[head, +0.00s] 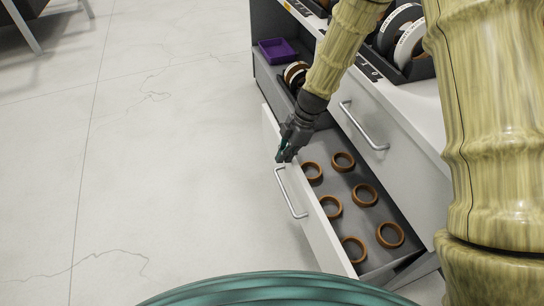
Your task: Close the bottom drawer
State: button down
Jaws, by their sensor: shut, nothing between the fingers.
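The bottom drawer (334,236) is pulled open at the lower right of the head view. Its white front (306,213) carries a silver bar handle (290,193) on the outer face. Several brown rings (365,195) lie on its grey floor. My gripper (284,155) is shut and empty. It is at the top edge of the drawer front, near the far part of the handle. I cannot tell whether its fingertips touch the front.
The cabinet above has another closed drawer with a silver handle (363,127). Rolls of banding (400,30) stand on top. A purple tray (277,50) and a roll (295,73) sit on the grey surface beyond. The pale floor (170,150) to the left is clear.

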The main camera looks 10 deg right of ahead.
jog(key=w+d+p, duration=0.1)
jog(key=d, duration=0.6)
jog(key=shift+w+d, duration=0.25)
jog(key=shift+w, duration=0.15)
